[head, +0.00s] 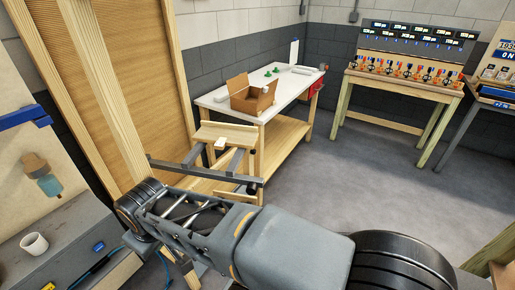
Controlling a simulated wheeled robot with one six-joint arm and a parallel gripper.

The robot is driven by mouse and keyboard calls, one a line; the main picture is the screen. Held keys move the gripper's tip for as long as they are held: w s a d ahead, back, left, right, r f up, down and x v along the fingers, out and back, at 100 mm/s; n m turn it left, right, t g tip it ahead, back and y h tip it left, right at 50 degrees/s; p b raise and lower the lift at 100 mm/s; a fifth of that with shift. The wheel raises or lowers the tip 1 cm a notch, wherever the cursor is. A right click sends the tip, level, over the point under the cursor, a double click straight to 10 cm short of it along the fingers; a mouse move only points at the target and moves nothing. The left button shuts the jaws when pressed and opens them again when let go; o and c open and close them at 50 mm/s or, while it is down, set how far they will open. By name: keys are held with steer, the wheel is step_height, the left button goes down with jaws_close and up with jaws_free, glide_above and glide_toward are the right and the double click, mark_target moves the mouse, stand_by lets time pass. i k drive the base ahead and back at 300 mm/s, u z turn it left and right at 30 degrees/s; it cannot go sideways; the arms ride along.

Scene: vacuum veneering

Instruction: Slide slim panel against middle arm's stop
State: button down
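A long, slim pale wood board (101,90) rises in front of a brown ribbed panel at the left. Its lower end passes behind the end of my arm, and I cannot tell whether it is gripped. My gripper is not clearly visible; the arm's wrist hides that area. A wooden stand (232,133) with several dark grey arms (205,174) is just beyond my arm. A small pale block (220,143) sits on it. I cannot make out which part is the middle arm's stop.
A white-topped bench (217,98) behind the stand bears an open cardboard box (252,95). A white cup (34,244) stands on a grey surface at the lower left. A display table (402,88) is at the back right. Grey floor (335,185) is clear between.

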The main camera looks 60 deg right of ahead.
mark_target(220, 144)
steer(key=u, duration=1.8)
steer(key=k, duration=1.85)
steer(key=z, duration=1)
